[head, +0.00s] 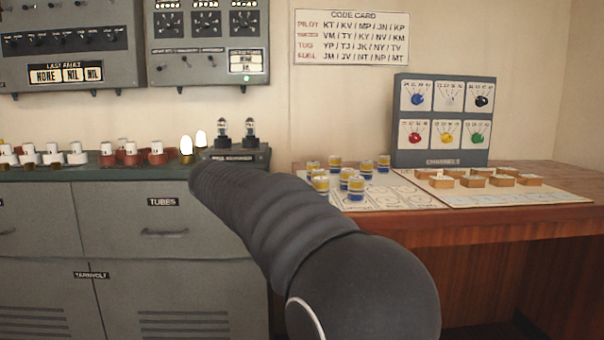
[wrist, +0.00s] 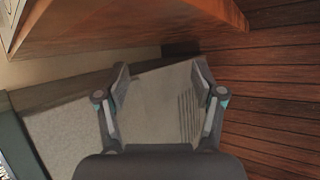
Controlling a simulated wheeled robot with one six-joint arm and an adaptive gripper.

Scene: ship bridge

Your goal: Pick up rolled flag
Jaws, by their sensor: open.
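Several small upright rolls banded in yellow, white and blue (head: 356,188) stand in a cluster on the left part of the wooden table in the head view. They look like the rolled flags, but I cannot tell which one the task means. My arm crosses the middle of the head view and hides the ground below the table's left end; my gripper itself does not show there. In the wrist view my gripper (wrist: 161,75) is open and empty. It points down past the table edge toward the grey cabinet side and the floor, with no roll between its fingers.
The wooden table (head: 540,218) carries a mat with several small wooden blocks (head: 473,181) and a grey channel panel (head: 441,120). A grey cabinet (head: 130,225) with bulbs and tubes on top stands left. The wrist view shows the table edge (wrist: 140,30) and plank floor (wrist: 275,90).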

